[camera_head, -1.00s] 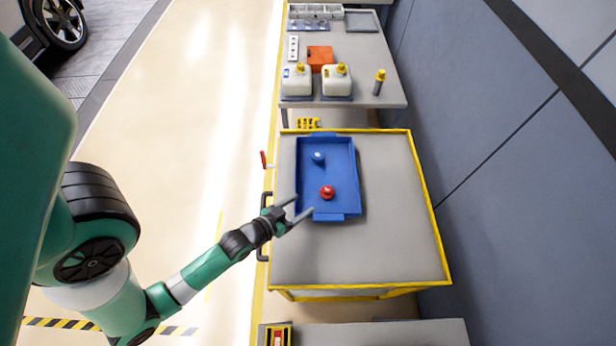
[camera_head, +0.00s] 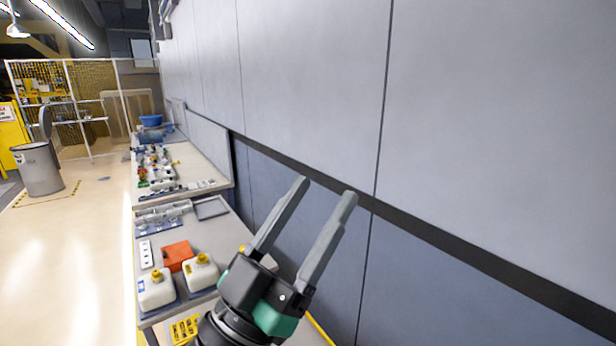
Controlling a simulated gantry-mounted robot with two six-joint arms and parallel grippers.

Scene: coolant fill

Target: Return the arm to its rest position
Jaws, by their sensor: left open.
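My left gripper (camera_head: 326,188) is large in the camera_head view, close to the camera, with its two grey fingers pointing up and apart. It is open and nothing is between the fingers. The wall is behind the fingers in the picture. The gripper body hides part of the near workbench. My right gripper is not in view.
A grey workbench (camera_head: 222,237) holds two white jugs with yellow caps, one at the left (camera_head: 156,289) and one at the right (camera_head: 201,272), and an orange box (camera_head: 177,256). A farther bench (camera_head: 207,167) carries many small items. A grey wall (camera_head: 480,130) fills the right side. Open floor (camera_head: 85,250) lies left.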

